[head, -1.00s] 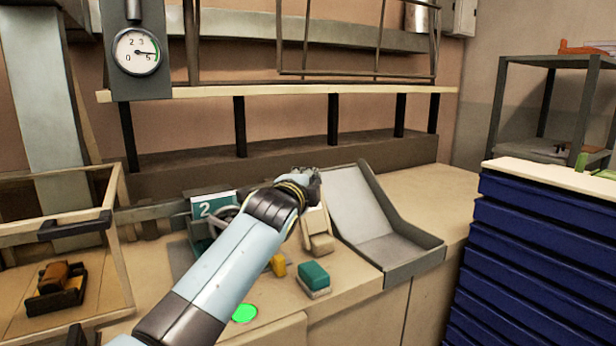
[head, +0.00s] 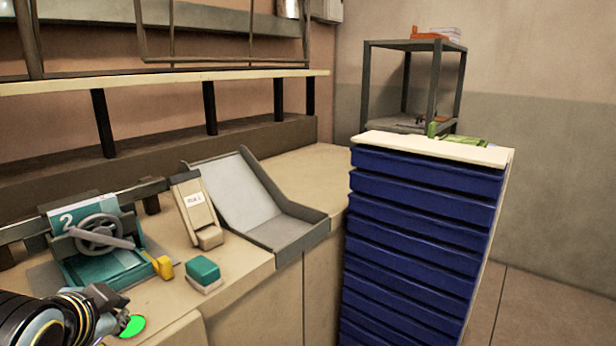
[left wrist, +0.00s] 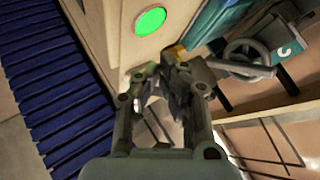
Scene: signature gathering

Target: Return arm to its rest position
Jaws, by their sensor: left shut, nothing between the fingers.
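My left gripper (head: 108,298) is at the lower left of the head view, low in front of the workbench and close to a green round disc (head: 132,326). In the left wrist view its fingers (left wrist: 168,80) are shut with nothing between them, and the green disc (left wrist: 150,21) shows beyond them. Most of my left arm is outside the head view; only its dark wrist part shows. My right gripper is in neither view.
On the bench stand a teal device with a handwheel (head: 100,234), a teal-topped block (head: 203,273), a labelled beige holder (head: 196,212) and a grey tray (head: 280,232). A blue drawer cabinet (head: 420,240) stands right of the bench. Open floor lies at the far right.

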